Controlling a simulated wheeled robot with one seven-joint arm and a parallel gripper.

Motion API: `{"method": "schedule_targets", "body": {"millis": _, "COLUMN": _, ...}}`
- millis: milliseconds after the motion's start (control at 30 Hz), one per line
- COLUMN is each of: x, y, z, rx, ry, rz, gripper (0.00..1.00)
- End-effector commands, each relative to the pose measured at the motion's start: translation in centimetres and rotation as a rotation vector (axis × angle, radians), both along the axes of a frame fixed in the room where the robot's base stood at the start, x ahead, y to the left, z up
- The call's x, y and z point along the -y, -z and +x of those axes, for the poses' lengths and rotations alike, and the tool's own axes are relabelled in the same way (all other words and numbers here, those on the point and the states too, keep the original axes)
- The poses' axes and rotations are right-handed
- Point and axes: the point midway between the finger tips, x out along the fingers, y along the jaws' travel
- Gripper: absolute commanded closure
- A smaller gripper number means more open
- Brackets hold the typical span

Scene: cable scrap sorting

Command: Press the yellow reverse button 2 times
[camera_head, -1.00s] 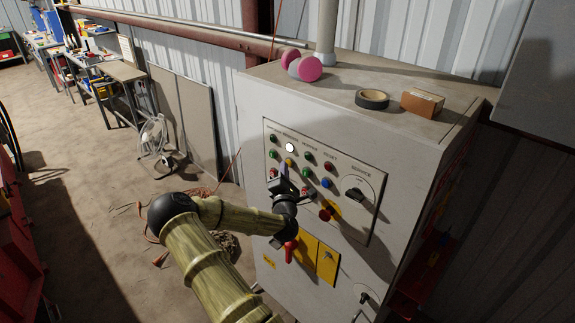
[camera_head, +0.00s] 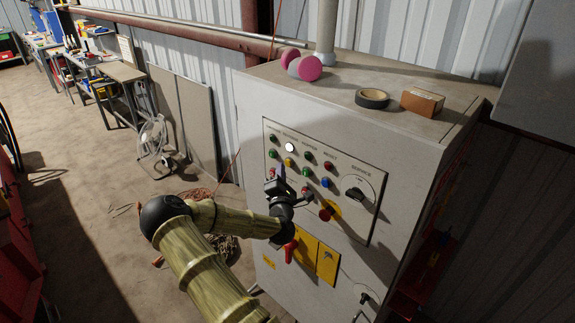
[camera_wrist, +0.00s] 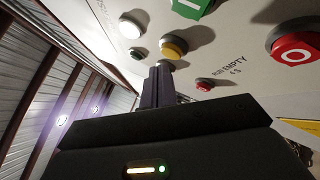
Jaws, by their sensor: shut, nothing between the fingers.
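The yellow button (camera_head: 289,162) sits on the control panel, just below a lit white lamp (camera_head: 290,147). In the wrist view the yellow button (camera_wrist: 174,48) is just above and right of the fingertips, with the white lamp (camera_wrist: 131,26) up and left of it. My gripper (camera_head: 279,176) is in front of the panel's lower left part, below the yellow button. In the wrist view my gripper (camera_wrist: 158,70) has its fingers together, pointing at the panel with nothing between them. I cannot tell whether the tips touch the panel.
Nearby are a green button (camera_wrist: 193,8), a red button (camera_wrist: 295,47), a small red button (camera_wrist: 205,85) and a blue button (camera_head: 325,183). A red mushroom button (camera_head: 325,214) and a rotary switch (camera_head: 355,194) are to the right. A red handle (camera_head: 290,250) hangs below.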

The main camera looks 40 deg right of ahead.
Motion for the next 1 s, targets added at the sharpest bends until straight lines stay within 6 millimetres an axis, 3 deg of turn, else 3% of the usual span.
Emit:
{"method": "schedule_targets", "body": {"millis": 367, "x": -0.3, "y": 0.0, "z": 0.0, "rx": -0.001, "ry": -0.001, "rz": 0.0, "gripper": 1.0}}
{"method": "schedule_targets", "body": {"millis": 1000, "x": -5.0, "y": 0.0, "z": -0.4, "rx": -0.001, "ry": 0.001, "rz": 0.001, "gripper": 1.0}}
